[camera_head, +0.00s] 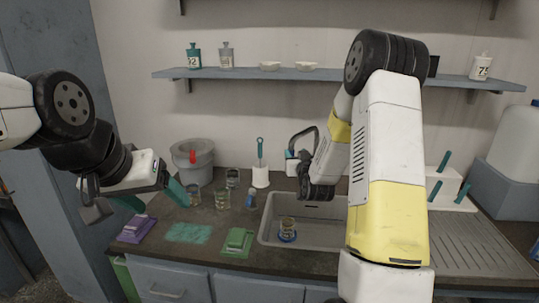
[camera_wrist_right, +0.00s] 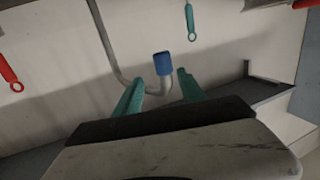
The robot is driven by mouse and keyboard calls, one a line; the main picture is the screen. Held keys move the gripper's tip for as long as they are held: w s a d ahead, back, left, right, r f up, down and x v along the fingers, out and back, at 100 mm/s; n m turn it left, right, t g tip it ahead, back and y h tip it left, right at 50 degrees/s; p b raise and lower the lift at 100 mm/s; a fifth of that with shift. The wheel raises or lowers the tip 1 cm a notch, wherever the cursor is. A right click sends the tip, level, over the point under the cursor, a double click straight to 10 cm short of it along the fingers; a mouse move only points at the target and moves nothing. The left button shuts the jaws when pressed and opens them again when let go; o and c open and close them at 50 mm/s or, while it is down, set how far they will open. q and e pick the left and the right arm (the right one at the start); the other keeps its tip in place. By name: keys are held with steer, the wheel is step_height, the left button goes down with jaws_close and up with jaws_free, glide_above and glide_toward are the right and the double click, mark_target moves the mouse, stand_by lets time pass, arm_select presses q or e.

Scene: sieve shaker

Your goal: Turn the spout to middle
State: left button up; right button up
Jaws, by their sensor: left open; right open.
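The spout (camera_head: 303,131) is a grey curved pipe behind the sink (camera_head: 268,229). In the right wrist view its bent end with a blue tip (camera_wrist_right: 162,63) shows just beyond and between the teal fingertips. My right gripper (camera_wrist_right: 159,77) is open, with a finger to each side of the spout's end; I cannot tell whether either touches it. My left gripper (camera_head: 162,206) is open and empty, above the left part of the counter.
A beaker on a blue base (camera_head: 287,230) stands in the sink. Glass beakers (camera_head: 222,199), a grey bucket (camera_head: 193,163) and a brush in a white holder (camera_head: 260,177) stand left of it. Green (camera_head: 237,241) and purple (camera_head: 136,229) items lie at the front. A shelf (camera_head: 230,73) runs above.

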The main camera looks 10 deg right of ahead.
steer(key=w+f, duration=0.1)
steer(key=w, duration=0.6)
steer(key=shift+w+a+f+t, duration=0.35)
steer(key=shift+a+f+t, duration=0.05)
steer(key=shift+a, duration=0.05)
jaws_close()
stand_by(1.2)
